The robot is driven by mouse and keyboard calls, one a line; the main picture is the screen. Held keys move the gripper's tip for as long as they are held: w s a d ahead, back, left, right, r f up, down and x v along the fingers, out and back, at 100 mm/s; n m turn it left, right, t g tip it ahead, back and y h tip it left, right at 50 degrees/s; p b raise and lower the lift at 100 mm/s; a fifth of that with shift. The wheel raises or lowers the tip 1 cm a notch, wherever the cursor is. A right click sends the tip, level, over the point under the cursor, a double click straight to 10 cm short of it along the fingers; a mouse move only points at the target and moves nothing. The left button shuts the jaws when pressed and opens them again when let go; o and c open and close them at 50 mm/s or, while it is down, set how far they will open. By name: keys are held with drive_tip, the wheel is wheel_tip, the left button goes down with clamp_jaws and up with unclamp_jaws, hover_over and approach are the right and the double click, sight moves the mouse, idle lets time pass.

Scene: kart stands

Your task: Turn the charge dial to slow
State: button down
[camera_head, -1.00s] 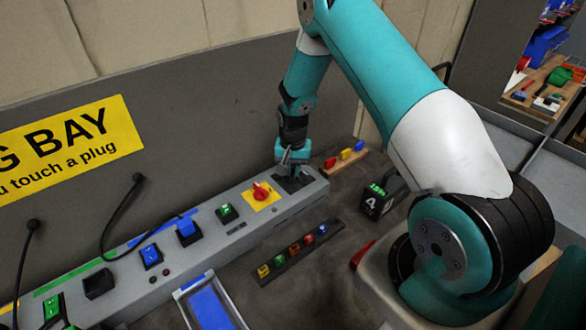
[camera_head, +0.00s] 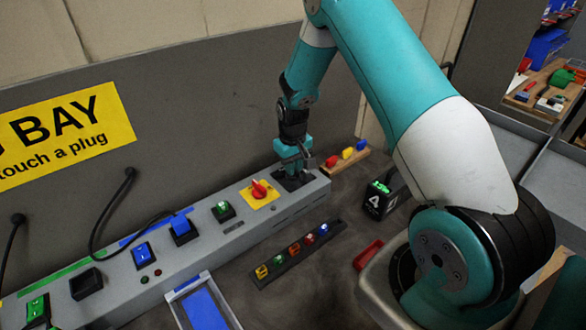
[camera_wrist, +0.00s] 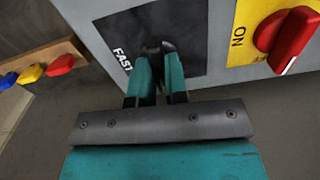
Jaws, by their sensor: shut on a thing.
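The charge dial (camera_wrist: 160,46) is a dark knob on a black plate (camera_wrist: 195,30) with a white "FAST" label, at the right end of the long grey console (camera_head: 222,252). My gripper (camera_wrist: 160,58) points down at the plate, its two teal fingers closed around the knob. In the head view my gripper (camera_head: 292,168) covers most of the dial. The knob's pointer and any "slow" label are hidden, so I cannot tell its setting.
A red rotary switch (camera_head: 259,189) on a yellow "ON" plate sits close beside the dial. Green and blue switches continue along the console. A strip of coloured pieces (camera_head: 296,249) and a black "4" block (camera_head: 384,198) lie in front.

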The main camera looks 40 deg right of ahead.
drive_tip(key=shift+n, duration=0.5)
drive_tip(key=c, duration=1.1)
unclamp_jaws()
drive_tip(key=shift+c, duration=0.2)
drive_tip(key=shift+r, duration=0.1)
wheel_tip(320, 180, up, 17)
drive_tip(key=b, duration=0.4)
drive_tip(key=shift+r, duration=0.15)
